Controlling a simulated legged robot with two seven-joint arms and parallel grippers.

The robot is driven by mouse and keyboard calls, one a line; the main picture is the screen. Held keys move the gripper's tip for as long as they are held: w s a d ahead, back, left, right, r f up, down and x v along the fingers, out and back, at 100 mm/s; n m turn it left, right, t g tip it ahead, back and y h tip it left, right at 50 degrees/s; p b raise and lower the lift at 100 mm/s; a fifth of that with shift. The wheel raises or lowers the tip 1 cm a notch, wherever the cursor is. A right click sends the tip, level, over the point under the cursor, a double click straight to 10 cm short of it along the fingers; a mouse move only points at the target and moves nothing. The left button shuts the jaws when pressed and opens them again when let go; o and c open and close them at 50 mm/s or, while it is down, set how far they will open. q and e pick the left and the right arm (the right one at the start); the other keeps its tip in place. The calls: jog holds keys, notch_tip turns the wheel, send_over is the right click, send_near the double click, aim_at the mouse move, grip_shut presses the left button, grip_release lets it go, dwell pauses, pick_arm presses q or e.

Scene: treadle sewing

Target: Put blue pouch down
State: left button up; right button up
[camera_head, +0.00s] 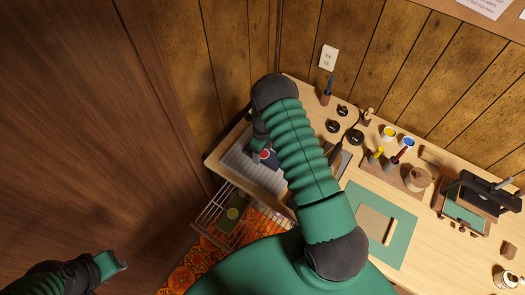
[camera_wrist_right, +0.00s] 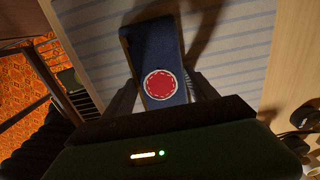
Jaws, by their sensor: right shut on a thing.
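The blue pouch with a round red patch (camera_wrist_right: 158,50) is between the dark fingers of my right gripper (camera_wrist_right: 163,92) in the right wrist view. It lies over a striped pale surface (camera_wrist_right: 90,35); I cannot tell whether it touches it. In the head view the pouch (camera_head: 266,155) shows small, over the striped lining of a wood-edged tray (camera_head: 213,161) at the table's left end. My right arm hides part of this tray. My left gripper (camera_head: 112,264) is low at the left, away from the table; its fingers are not clear.
A wire rack (camera_head: 210,214) with a green item stands below the tray, over a patterned orange floor. Right of my arm are a green mat (camera_head: 401,219), cups, a dark holder (camera_head: 487,192) and small dark round things. The wall is close behind.

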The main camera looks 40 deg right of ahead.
jog(key=o, duration=1.4)
jog(key=shift+c, duration=0.2)
